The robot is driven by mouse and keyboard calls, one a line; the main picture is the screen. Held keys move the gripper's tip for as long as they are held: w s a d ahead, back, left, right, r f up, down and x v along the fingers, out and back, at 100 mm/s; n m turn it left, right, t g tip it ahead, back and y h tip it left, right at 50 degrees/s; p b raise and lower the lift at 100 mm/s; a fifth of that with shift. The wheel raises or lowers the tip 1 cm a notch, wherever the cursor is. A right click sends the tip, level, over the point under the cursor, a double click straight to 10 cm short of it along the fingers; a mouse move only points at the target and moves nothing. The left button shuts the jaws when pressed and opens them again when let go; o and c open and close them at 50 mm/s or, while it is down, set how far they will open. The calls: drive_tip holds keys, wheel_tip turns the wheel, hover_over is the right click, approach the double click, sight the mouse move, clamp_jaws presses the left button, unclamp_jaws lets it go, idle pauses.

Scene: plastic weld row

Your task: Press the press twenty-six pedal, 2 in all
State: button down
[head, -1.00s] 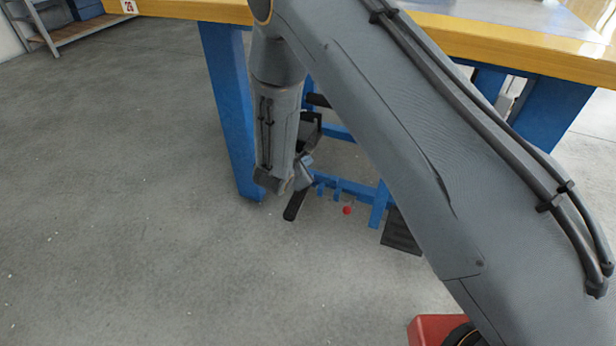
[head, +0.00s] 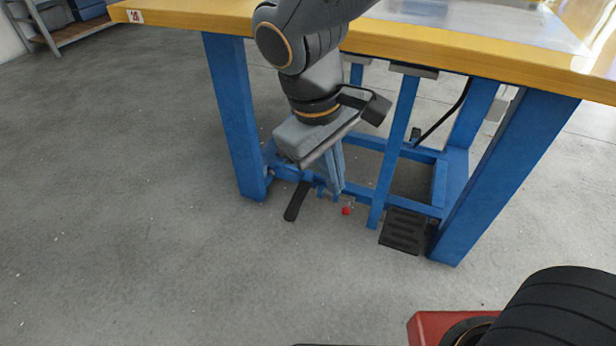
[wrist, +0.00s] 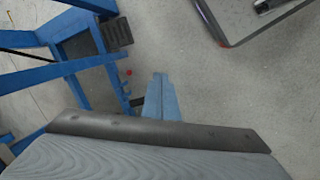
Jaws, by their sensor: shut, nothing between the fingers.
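The press bench has a yellow top with a "26" tag (head: 135,16) and blue legs. A black ribbed foot pedal (head: 403,230) sits low at the front of its blue frame, right of centre. The pedal also shows at the upper left of the wrist view (wrist: 118,33). My gripper (head: 336,190) is shut and empty, pointing down in front of the low blue crossbar, left of the pedal. Its closed fingers show in the wrist view (wrist: 160,92), apart from the pedal.
A black bar (head: 296,201) juts forward from the frame left of my gripper. A small red ball (head: 346,211) is between gripper and pedal. Blue legs (head: 505,175) flank the pedal area. Grey floor (head: 130,240) in front is open. A shelf (head: 65,30) stands far left.

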drive_tip(key=s+a+r+m+g+y, duration=0.1)
drive_tip(key=s+a+r+m+y, duration=0.1)
drive_tip(key=s, duration=0.7)
wheel_tip(320, 180, up, 2)
drive_tip(key=shift+s+a+r+y+p, duration=0.15)
drive_tip(key=shift+s+a+y+p, duration=0.2)
drive_tip(key=shift+a+y, duration=0.6)
drive_tip(key=shift+d, duration=0.15)
